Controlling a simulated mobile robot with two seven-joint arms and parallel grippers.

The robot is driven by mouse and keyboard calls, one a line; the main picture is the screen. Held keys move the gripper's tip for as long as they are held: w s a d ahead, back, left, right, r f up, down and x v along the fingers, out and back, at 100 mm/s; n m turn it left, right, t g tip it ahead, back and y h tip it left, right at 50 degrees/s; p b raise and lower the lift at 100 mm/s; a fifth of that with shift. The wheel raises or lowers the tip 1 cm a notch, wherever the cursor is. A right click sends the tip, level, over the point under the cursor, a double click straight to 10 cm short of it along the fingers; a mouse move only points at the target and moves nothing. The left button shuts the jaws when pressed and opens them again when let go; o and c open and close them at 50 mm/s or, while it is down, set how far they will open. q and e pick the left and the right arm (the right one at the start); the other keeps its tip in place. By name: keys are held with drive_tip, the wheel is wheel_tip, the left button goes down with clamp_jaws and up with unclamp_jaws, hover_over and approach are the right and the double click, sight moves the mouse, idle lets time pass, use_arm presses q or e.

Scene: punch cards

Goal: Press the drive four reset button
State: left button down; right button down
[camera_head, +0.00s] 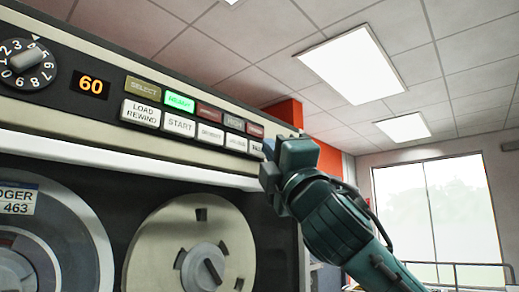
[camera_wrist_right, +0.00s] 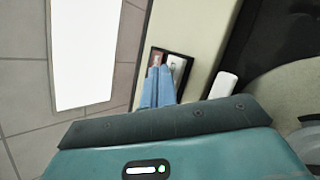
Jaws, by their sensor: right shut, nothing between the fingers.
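The tape drive's control panel (camera_head: 60,125) fills the left of the head view. Its white button row includes LOAD REWIND (camera_head: 141,113) and START (camera_head: 179,125). The rightmost white button (camera_head: 256,149) is partly hidden by my right gripper (camera_head: 268,150), and its label is unreadable. My right gripper is shut and empty at the panel's right end. In the right wrist view its blue fingers (camera_wrist_right: 160,72) point at a dark recess with a white button (camera_wrist_right: 177,65) and a reddish lamp (camera_wrist_right: 153,56). I cannot tell whether the tips touch. My left gripper is not in view.
Above the buttons are a green-lit lamp (camera_head: 179,101) and several dim lamps. A display reads 60 (camera_head: 91,85), beside a numbered dial (camera_head: 27,64). A white ledge (camera_head: 120,160) runs below the buttons, above two tape reels (camera_head: 150,235). Open room lies to the right.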

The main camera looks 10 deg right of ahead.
drive_tip(key=shift+w+a, duration=0.3)
drive_tip(key=shift+w, duration=0.15)
idle(0.6)
drive_tip(key=shift+s+d, duration=0.55)
drive_tip(key=shift+s, duration=0.2)
drive_tip(key=s+d, duration=0.1)
drive_tip(key=s, duration=0.1)
drive_tip(key=s+d+b, duration=0.1)
drive_tip(key=s+d, duration=0.1)
idle(0.5)
idle(0.7)
